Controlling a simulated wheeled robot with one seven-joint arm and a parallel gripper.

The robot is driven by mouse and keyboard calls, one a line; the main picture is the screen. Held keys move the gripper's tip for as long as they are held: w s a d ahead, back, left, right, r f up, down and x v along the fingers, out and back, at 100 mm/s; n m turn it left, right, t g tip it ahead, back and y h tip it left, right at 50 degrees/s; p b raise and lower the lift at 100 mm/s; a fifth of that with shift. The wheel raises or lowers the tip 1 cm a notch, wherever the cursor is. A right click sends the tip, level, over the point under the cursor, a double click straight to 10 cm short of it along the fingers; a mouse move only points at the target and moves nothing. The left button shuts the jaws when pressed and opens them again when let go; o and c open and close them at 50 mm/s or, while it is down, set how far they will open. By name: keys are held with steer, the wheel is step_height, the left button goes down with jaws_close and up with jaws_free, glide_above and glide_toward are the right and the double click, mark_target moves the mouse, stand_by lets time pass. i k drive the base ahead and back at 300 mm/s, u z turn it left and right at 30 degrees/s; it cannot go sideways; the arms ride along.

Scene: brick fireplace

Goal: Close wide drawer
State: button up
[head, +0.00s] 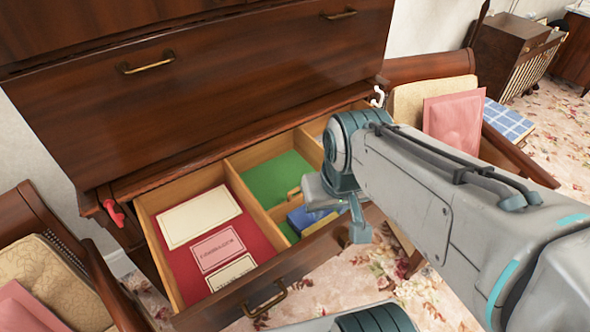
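The wide drawer (236,291) is pulled out of the dark wooden cabinet below its tall front panel. It has red and green lined compartments, and a brass handle (266,300) is on its front. Cards lie in the red compartment and a blue item (303,217) lies in the green one. My gripper (350,222) is over the right part of the drawer, near its front edge. My arm hides much of the drawer's right side. I cannot tell whether the gripper touches the drawer or whether its fingers are open.
A wooden chair with a cushion (35,270) stands at the left. Another chair with a pink cushion (456,120) stands at the right, close to my arm. A red knob-like piece (114,213) is left of the drawer. Floral carpet (345,285) shows in front.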

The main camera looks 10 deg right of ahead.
mark_target(259, 178)
steer(key=k, duration=1)
steer(key=u, duration=1)
steer(key=i, duration=0.65)
steer(key=z, duration=1.5)
